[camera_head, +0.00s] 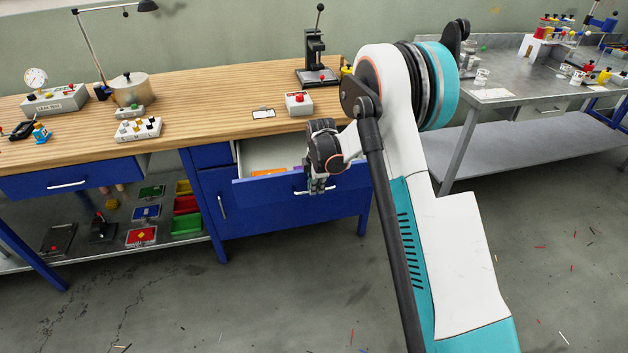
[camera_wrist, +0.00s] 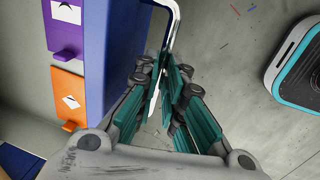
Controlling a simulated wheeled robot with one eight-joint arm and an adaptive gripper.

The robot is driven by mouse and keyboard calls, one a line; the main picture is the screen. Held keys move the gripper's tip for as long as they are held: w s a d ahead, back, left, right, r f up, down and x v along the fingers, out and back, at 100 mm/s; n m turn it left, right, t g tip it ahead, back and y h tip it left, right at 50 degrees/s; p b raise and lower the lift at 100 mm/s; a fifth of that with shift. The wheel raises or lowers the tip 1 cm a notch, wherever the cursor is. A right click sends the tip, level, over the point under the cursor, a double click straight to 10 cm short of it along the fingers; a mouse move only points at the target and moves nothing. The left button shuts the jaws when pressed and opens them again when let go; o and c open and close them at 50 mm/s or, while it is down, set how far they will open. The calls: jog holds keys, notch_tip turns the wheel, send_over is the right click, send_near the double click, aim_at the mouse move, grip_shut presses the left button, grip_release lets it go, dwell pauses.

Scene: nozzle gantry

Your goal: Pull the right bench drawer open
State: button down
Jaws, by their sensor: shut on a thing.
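The right bench drawer (camera_head: 262,190) is blue and stands partly open under the wooden bench top, with its pale inside showing. Its blue front (camera_wrist: 100,62) also shows in the wrist view. Its silver bar handle (camera_wrist: 174,28) runs down between my fingers in the wrist view. My gripper (camera_head: 318,186) is in front of the drawer front, shut on the handle; the teal finger pads (camera_wrist: 168,100) lie either side of the bar. My wrist hides part of the handle and drawer in the head view.
An orange item (camera_wrist: 70,95) and a purple item (camera_wrist: 65,28) lie inside the drawer. A red-button box (camera_head: 298,104) stands on the bench top above. The floor in front is open, with small scraps.

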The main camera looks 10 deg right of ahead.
jog(key=shift+s, duration=0.65)
jog(key=c, duration=2)
grip_release()
jog(key=shift+o, duration=0.2)
notch_tip(320, 180, up, 12)
jog(key=s, duration=0.2)
jog(key=shift+s, duration=0.15)
